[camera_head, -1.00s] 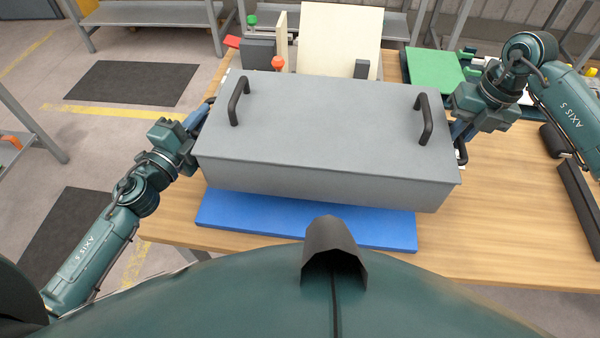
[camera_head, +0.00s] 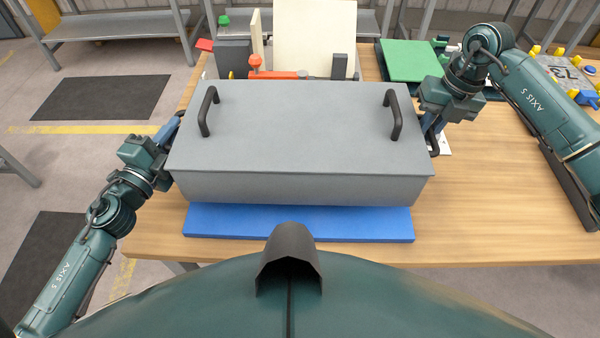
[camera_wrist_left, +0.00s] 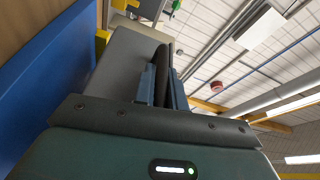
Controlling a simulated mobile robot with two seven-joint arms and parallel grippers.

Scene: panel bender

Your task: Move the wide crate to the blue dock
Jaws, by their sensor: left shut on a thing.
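The wide crate (camera_head: 300,130) is a grey box with two black handles on its top and black handles on its ends. It is over the blue dock (camera_head: 300,223), a flat blue slab whose front strip shows below it. The crate looks level and roughly square with the dock; I cannot tell whether they touch. My left gripper (camera_head: 174,128) is shut on the crate's left end handle (camera_wrist_left: 162,62), also seen in the left wrist view. My right gripper (camera_head: 433,124) is at the right end handle (camera_head: 434,142) and appears closed on it; its fingertips are partly hidden.
Behind the crate stand a cream panel (camera_head: 314,38), a grey block (camera_head: 233,58) and an orange-red item (camera_head: 275,74). A green board (camera_head: 411,60) lies back right. The wooden table (camera_head: 500,190) is clear at the right front.

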